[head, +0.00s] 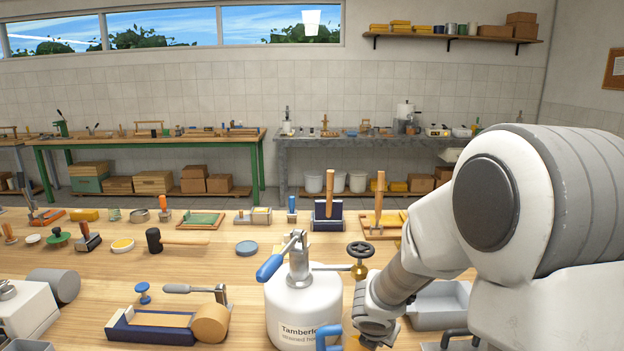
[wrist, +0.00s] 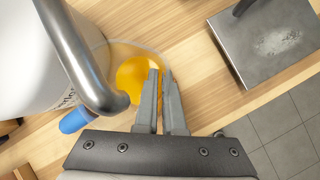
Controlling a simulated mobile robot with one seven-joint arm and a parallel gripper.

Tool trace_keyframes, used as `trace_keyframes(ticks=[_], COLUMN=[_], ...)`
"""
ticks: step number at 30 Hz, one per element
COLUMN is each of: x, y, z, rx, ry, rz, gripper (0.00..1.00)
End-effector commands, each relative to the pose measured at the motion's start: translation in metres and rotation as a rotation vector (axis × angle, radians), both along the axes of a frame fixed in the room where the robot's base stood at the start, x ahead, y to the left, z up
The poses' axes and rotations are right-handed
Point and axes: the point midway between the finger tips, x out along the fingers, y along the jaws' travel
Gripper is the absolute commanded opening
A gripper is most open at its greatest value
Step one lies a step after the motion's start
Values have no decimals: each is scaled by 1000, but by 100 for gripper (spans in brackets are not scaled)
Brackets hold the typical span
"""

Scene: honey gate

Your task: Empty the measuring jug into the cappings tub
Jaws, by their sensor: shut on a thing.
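The measuring jug (wrist: 151,47) shows in the wrist view as a clear round rim with orange honey (wrist: 132,77) inside it. My gripper (wrist: 164,75) has its two fingers close together at the right side of that rim and is shut on the jug; the exact spot of the hold is hard to see. In the head view my arm's end drops to the bottom edge, and the fingers are hidden there. I cannot surely make out the cappings tub; a grey open tray (head: 437,318) stands right of my wrist in the head view.
A white honey tank (head: 291,312) with a blue-handled lever (head: 270,267) stands just left of my arm. A curved steel tube (wrist: 82,55) passes close by the jug. A grey plate with a whitish patch (wrist: 262,62) lies to the right. Several tools crowd the bench.

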Motion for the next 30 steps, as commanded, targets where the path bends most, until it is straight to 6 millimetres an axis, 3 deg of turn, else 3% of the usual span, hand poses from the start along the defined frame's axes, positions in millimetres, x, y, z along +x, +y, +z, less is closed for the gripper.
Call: trace_keyframes(ticks=[1,7,11,17,30], x=[-33,-33,-33,-38,-66], y=[-6,-7,-7,-4,14], z=[-76,-76,-76,-56,42], rx=[-7,-7,-6,-6,-3], ry=[162,162,161,147,68], rz=[-7,-7,-8,-8,-2], gripper=[0,38,41,41,41])
